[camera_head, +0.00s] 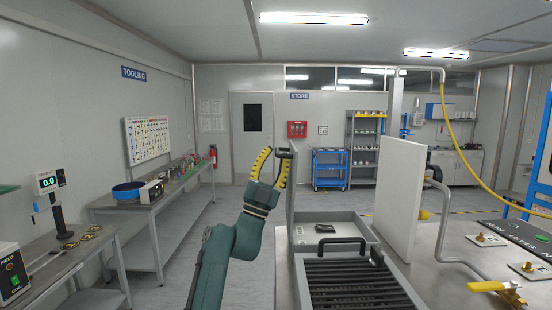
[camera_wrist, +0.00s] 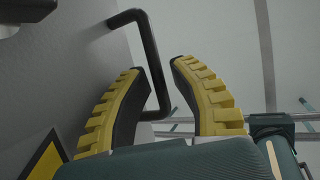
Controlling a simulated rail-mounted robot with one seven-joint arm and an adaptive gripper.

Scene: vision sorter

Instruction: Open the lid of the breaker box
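The breaker box (camera_head: 330,238) is a grey open-topped box on the bench, right of my arm in the head view. Its lid (camera_head: 291,195) stands about upright at the box's left side, seen nearly edge-on. A black handle (camera_head: 284,153) is near the lid's top, on its left face. My gripper (camera_head: 272,153), with yellow ribbed fingers, is at the handle. In the wrist view my gripper (camera_wrist: 155,70) is open, its fingertips apart. The black bar handle (camera_wrist: 151,60) shows in the gap between them, against the grey lid (camera_wrist: 75,75). Contact cannot be told.
A black slatted grate (camera_head: 355,283) with a handle lies in front of the box. A white upright panel (camera_head: 402,195) stands to its right. A yellow-handled valve (camera_head: 490,287) is at the lower right. A side bench (camera_head: 165,205) is at the left, with open floor between.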

